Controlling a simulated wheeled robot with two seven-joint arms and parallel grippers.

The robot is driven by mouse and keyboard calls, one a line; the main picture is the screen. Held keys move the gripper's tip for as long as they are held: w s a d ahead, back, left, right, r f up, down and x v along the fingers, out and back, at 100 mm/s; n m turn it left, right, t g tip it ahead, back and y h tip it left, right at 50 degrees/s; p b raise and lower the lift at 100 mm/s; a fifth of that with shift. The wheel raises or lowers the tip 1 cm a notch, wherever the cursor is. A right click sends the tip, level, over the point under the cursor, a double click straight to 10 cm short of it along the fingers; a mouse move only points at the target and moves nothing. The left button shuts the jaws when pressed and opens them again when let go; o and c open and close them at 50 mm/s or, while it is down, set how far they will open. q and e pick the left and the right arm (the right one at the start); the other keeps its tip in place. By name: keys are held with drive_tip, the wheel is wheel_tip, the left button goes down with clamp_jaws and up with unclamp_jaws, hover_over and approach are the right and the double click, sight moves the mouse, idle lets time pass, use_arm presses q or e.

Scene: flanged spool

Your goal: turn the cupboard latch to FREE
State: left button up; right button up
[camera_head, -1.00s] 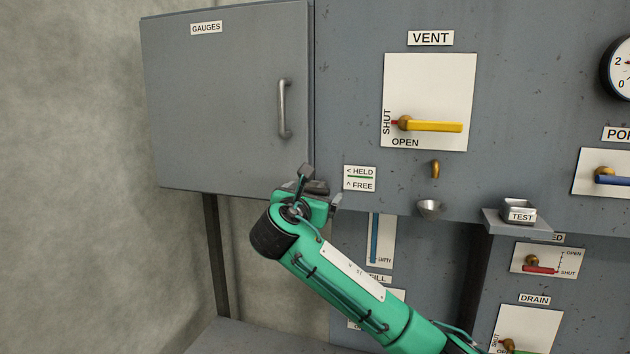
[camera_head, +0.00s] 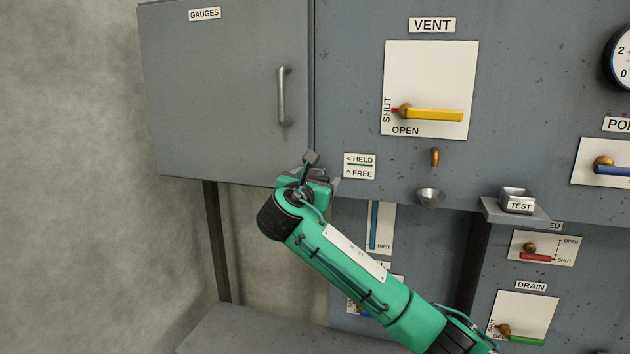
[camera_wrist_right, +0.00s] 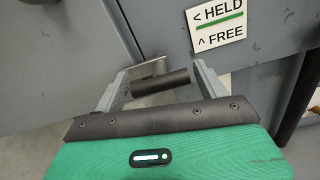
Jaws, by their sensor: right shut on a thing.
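The cupboard door (camera_head: 215,95), labelled GAUGES, is closed, with a vertical bar handle near its right edge. The latch is at its lower right corner. In the right wrist view the latch has a dark cylindrical grip (camera_wrist_right: 160,83) and a light metal plate (camera_wrist_right: 148,68) behind it. My right gripper (camera_wrist_right: 163,84) is shut on the grip, one finger at each end. In the head view the gripper (camera_head: 322,181) mostly hides the latch, so its direction is hard to tell. The HELD/FREE label (camera_head: 360,167) is just to the right. My left gripper is not in view.
The VENT panel (camera_head: 450,65) with a yellow lever is to the right. A spout and small cup (camera_head: 430,197) sit below it, beside the TEST tray (camera_head: 518,203). A dark post (camera_head: 217,240) stands under the cupboard. The wall at left is bare.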

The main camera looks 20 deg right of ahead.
drive_tip(key=shift+f, duration=0.1)
drive_tip(key=m+b, duration=0.3)
drive_tip(key=shift+f+m, duration=0.1)
drive_tip(key=shift+m, duration=0.2)
drive_tip(key=m+b, duration=0.4)
drive_tip(key=m, duration=0.1)
drive_tip(key=m+b, duration=0.4)
drive_tip(key=m, duration=0.1)
drive_tip(key=shift+m, duration=0.4)
drive_tip(key=shift+m+b, duration=0.9)
drive_tip(key=shift+m, duration=0.7)
drive_tip(key=o, duration=0.9)
